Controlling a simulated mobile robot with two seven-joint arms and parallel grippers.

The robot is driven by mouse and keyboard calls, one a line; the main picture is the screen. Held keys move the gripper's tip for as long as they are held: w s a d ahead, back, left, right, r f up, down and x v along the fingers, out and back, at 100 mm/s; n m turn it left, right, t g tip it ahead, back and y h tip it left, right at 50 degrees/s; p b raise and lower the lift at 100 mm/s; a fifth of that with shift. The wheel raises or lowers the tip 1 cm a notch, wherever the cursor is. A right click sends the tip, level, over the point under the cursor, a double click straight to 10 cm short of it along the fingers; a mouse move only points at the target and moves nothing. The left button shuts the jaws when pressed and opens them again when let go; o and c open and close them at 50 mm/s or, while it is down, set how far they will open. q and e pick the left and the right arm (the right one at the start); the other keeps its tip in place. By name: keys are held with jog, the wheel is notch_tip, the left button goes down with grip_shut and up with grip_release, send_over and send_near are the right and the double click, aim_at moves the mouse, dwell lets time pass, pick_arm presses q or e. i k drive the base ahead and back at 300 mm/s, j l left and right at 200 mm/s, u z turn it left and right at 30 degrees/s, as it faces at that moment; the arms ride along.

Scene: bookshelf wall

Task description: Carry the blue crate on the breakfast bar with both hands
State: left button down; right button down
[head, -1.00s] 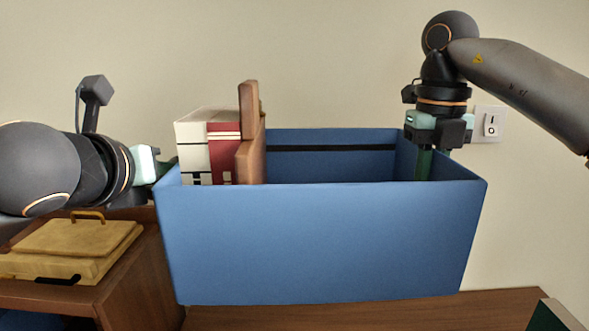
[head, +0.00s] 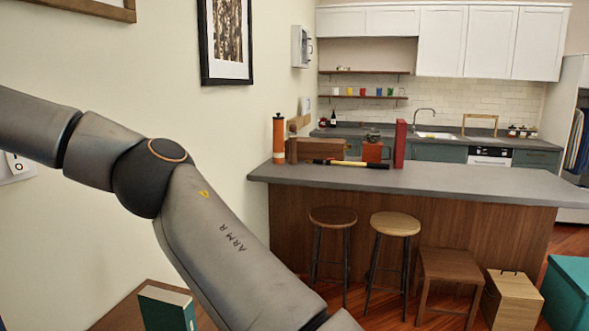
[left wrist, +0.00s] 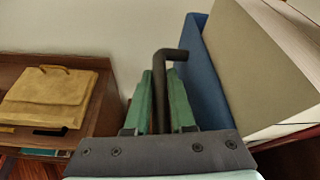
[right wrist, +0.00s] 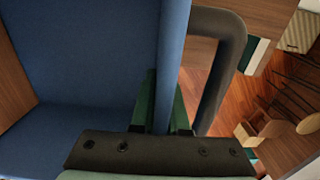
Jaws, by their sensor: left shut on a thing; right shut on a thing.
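The blue crate is out of the head view; its wall shows in the left wrist view (left wrist: 203,75) and in the right wrist view (right wrist: 172,60). My left gripper (left wrist: 162,100) is shut on a dark bent handle at the crate's outer side. My right gripper (right wrist: 162,105) is shut on the crate's side wall, with a dark handle (right wrist: 232,45) outside it. A thick book (left wrist: 255,65) stands in the crate. The breakfast bar (head: 480,185) is ahead to the right in the head view, grey-topped, with a wooden front.

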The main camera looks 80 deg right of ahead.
aim_at(367, 175)
jog(key=z, duration=4.1)
jog(key=i+z, duration=0.15)
jog(key=i, duration=0.05)
